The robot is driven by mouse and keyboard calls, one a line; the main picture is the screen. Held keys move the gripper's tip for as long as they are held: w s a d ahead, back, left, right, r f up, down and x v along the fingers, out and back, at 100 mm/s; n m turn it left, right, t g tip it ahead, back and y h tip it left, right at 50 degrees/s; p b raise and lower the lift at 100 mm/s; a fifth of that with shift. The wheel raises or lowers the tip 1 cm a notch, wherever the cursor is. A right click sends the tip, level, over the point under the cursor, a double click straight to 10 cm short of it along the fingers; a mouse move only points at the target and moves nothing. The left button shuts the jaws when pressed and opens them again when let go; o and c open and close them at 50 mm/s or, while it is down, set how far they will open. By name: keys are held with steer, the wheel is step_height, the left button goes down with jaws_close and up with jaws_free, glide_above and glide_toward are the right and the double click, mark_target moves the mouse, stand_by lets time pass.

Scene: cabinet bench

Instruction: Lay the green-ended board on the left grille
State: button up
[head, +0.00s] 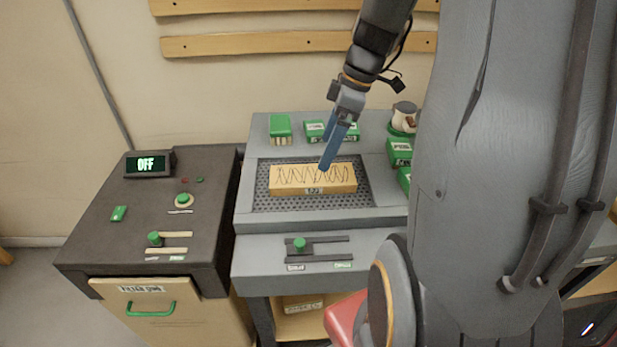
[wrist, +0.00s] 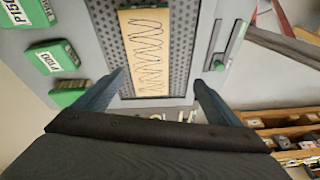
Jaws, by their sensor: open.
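A tan board (head: 313,178) with dark zigzag lines lies flat on a dark perforated grille (head: 262,190), roughly lengthwise from left to right. My gripper (head: 326,166) is over the right part of the board, pointing down. In the wrist view my gripper (wrist: 160,79) has its two blue fingers apart, with the near end of the board between and beyond them. It holds nothing. No second grille is visible.
Several green boxes (head: 400,152) and a jar (head: 404,116) stand behind and right of the grille. A green block (head: 280,128) sits behind it. A slider (head: 300,244) is in front. A dark console (head: 145,215) reading OFF stands left. My arm hides the right side.

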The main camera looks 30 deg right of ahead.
steer(key=s+a+f+m+h, duration=0.3)
steer(key=s+a+f+m, duration=0.1)
steer(key=s+a+m, duration=0.5)
steer(key=shift+a+m, duration=1.2)
steer(key=shift+a, duration=0.2)
steer(key=shift+w, duration=0.1)
